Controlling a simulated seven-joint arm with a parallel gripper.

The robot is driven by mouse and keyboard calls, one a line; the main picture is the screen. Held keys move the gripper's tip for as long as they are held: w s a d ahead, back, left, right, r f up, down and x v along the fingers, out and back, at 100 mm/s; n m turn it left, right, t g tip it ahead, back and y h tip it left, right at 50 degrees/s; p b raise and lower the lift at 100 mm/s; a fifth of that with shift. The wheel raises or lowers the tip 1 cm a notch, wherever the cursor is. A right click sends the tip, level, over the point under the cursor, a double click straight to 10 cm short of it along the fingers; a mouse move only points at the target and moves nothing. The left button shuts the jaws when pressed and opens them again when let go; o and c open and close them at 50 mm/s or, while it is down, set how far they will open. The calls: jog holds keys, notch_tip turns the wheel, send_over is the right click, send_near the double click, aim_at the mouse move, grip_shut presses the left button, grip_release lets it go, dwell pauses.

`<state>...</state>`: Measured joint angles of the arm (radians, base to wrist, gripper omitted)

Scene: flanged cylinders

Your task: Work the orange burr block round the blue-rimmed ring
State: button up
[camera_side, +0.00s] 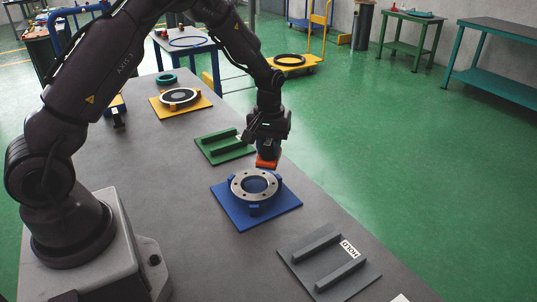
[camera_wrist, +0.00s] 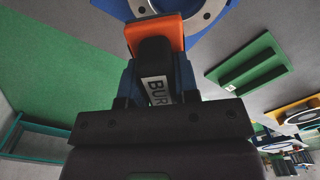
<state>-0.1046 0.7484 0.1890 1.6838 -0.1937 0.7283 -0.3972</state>
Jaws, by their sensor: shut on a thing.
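My gripper (camera_side: 267,146) is shut on the orange burr block (camera_side: 267,161). In the wrist view the orange block (camera_wrist: 155,34) shows beyond a dark body marked "BUR" (camera_wrist: 155,85). A silver flanged ring (camera_side: 240,187) with bolt holes sits in blue supports on a blue plate (camera_side: 222,207). The block is by the far right side of the ring's rim; I cannot tell whether it touches. In the wrist view part of the ring (camera_wrist: 204,14) shows at the top, just past the block.
A green plate with two bars (camera_side: 225,146) lies behind the blue plate. A grey plate marked "HOLD" (camera_side: 328,262) lies in front right, empty. A yellow plate with another ring (camera_side: 180,97) is farther back. Bare grey table (camera_side: 180,190) lies left of the blue plate.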

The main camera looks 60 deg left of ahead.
aim_at(269, 140)
jog(key=shift+r, duration=1.55)
